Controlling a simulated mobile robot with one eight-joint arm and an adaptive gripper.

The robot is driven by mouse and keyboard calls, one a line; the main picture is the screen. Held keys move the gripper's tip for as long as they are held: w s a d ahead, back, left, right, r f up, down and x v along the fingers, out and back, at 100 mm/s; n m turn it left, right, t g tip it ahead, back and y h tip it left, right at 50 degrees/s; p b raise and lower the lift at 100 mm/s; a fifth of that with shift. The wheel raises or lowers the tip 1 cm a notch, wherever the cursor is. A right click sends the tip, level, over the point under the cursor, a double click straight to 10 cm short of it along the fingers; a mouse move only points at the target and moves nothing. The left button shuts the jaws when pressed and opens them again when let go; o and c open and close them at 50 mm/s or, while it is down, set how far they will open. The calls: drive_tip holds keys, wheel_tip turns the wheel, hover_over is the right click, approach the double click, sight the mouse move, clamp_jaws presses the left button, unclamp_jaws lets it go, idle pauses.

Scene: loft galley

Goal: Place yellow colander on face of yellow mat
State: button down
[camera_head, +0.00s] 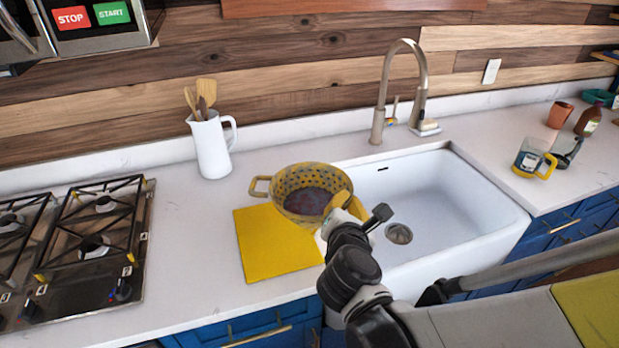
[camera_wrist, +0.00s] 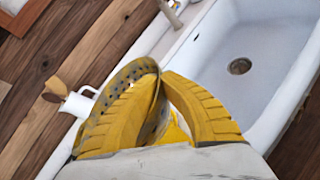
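The yellow colander (camera_head: 283,183) is speckled with holes, has a loop handle on its left and a darker inside. It is upright over the back right part of the flat yellow mat (camera_head: 265,255) and hides that part. I cannot tell whether its base touches the mat or hangs just above it. My gripper (camera_head: 342,202), with yellow fingers, is at the colander's right rim, by the sink. In the wrist view, the ribbed fingers (camera_wrist: 160,78) close together on the colander's perforated rim (camera_wrist: 130,72). The front left part of the mat is bare.
A white sink (camera_head: 460,215) with a tall faucet (camera_head: 380,100) lies right of the colander. A white utensil jug (camera_head: 210,150) stands behind left. A gas hob (camera_head: 95,240) is at far left. A yellow-handled mug (camera_head: 528,160) and bottles stand far right. White counter between hob and mat is clear.

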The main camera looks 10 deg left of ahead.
sight(298, 205)
drive_tip(key=w+a+f+b, duration=0.1)
drive_tip(key=a+f, duration=0.1)
drive_tip(key=a, duration=0.2)
drive_tip(key=w+a+f+b, duration=0.1)
drive_tip(key=a+f, duration=0.1)
drive_tip(key=a, duration=0.2)
drive_tip(key=w+a+f+b, duration=0.1)
drive_tip(key=a+f+b, duration=0.1)
drive_tip(key=a, duration=0.2)
drive_tip(key=shift+w+f, duration=0.2)
drive_tip(key=shift+f, duration=0.3)
drive_tip(key=shift+f+b, duration=0.9)
drive_tip(key=shift+f, duration=0.95)
drive_tip(key=shift+f, duration=0.1)
drive_tip(key=shift+f, duration=0.15)
drive_tip(key=c, duration=1.6)
unclamp_jaws()
drive_tip(key=shift+r, duration=0.2)
